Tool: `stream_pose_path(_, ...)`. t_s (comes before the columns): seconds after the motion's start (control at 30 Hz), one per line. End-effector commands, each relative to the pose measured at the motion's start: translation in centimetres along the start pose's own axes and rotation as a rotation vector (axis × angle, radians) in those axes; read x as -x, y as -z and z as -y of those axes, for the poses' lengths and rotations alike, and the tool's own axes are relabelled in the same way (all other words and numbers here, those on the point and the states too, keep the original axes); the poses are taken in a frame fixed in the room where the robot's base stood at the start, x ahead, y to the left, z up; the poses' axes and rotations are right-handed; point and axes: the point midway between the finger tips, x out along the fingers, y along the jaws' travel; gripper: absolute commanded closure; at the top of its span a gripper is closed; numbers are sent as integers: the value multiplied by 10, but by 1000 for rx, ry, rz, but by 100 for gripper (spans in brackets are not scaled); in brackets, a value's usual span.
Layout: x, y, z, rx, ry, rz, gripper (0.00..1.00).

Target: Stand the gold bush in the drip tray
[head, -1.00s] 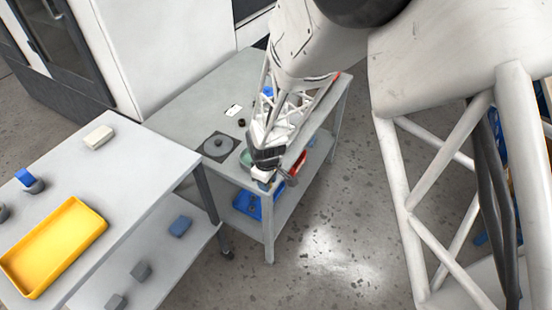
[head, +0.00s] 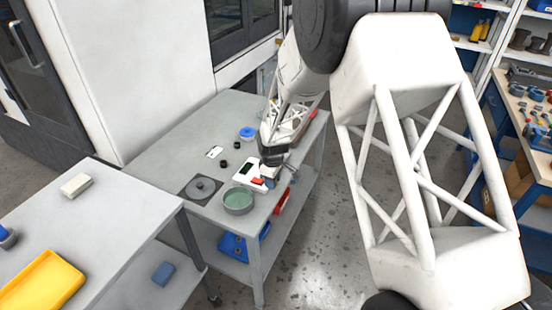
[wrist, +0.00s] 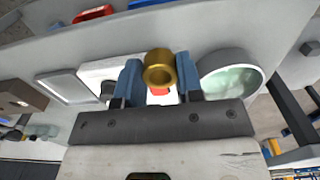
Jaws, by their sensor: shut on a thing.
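My gripper (wrist: 158,76) is shut on the gold bush (wrist: 159,82), a short brass-coloured ring held between two blue fingers. In the head view my gripper (head: 288,170) is over the right side of the grey bench; the bush cannot be made out there. A shallow yellow tray (head: 42,284) lies on the nearer left table, cut off by the picture edge, well away from my gripper. A round grey dish with green contents (head: 238,200) stands left of my gripper; it also shows in the wrist view (wrist: 230,76). No label shows which is the drip tray.
Below my gripper a white device (head: 249,176) with a dark display lies on the grey bench. A pale block (head: 76,185) lies on the left table. A gap separates the tables.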

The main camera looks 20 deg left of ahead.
Motion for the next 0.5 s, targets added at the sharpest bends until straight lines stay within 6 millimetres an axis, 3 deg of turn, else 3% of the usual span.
stream_pose_path(0.2,-1,-5,-48,-2,0,0,91)
stream_pose_path(0.5,-2,-9,-76,-1,0,0,91)
